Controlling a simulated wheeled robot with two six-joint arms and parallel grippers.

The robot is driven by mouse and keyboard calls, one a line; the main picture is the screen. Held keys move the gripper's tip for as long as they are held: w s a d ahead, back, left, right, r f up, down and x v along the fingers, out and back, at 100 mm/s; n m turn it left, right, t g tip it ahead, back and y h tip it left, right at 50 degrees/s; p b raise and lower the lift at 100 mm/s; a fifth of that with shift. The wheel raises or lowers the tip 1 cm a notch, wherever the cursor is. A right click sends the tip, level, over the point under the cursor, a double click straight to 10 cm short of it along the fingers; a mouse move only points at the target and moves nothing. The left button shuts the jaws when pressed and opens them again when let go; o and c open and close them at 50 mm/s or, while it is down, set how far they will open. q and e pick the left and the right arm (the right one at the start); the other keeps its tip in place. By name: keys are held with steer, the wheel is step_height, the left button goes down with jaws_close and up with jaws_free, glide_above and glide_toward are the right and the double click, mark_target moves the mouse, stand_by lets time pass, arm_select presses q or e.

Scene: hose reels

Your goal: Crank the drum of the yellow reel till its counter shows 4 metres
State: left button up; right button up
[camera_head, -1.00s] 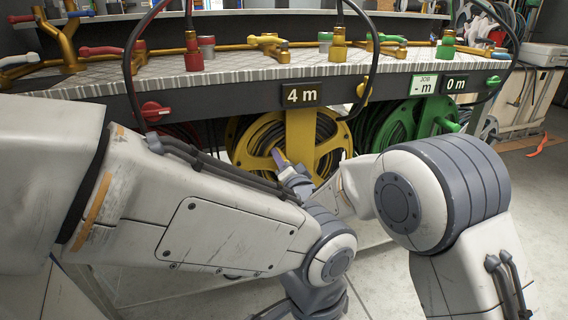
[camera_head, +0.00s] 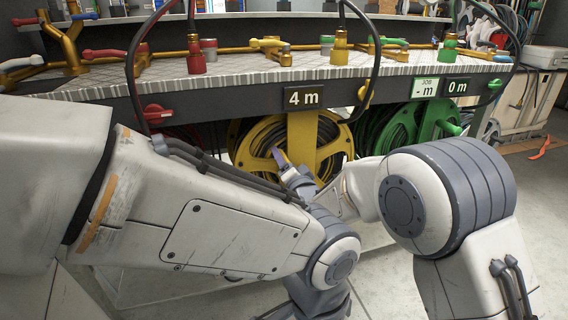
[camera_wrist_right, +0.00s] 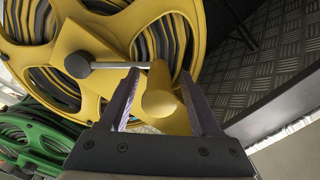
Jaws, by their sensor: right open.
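The yellow reel (camera_head: 332,134) hangs under the bench edge, and its counter (camera_head: 304,97) reads 4 m. In the right wrist view, the yellow reel's drum (camera_wrist_right: 110,32) fills the upper left. Its crank has a yellow handle knob (camera_wrist_right: 158,92) facing the camera. My right gripper (camera_wrist_right: 163,85) is open, with one purple finger on each side of the knob. I cannot tell if either finger touches it.
A green reel (camera_head: 386,131) stands right of the yellow one, its counter (camera_head: 457,87) reading 0 m. A small JOB sign (camera_head: 425,88) reads "- m". A red valve handle (camera_head: 155,113) is on the bench front at left. Both my arms fill the space before the reels.

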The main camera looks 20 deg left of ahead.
steer(key=p+v, duration=0.2)
steer(key=v, duration=0.8)
steer(key=shift+s, duration=0.2)
steer(key=shift+d, duration=0.1)
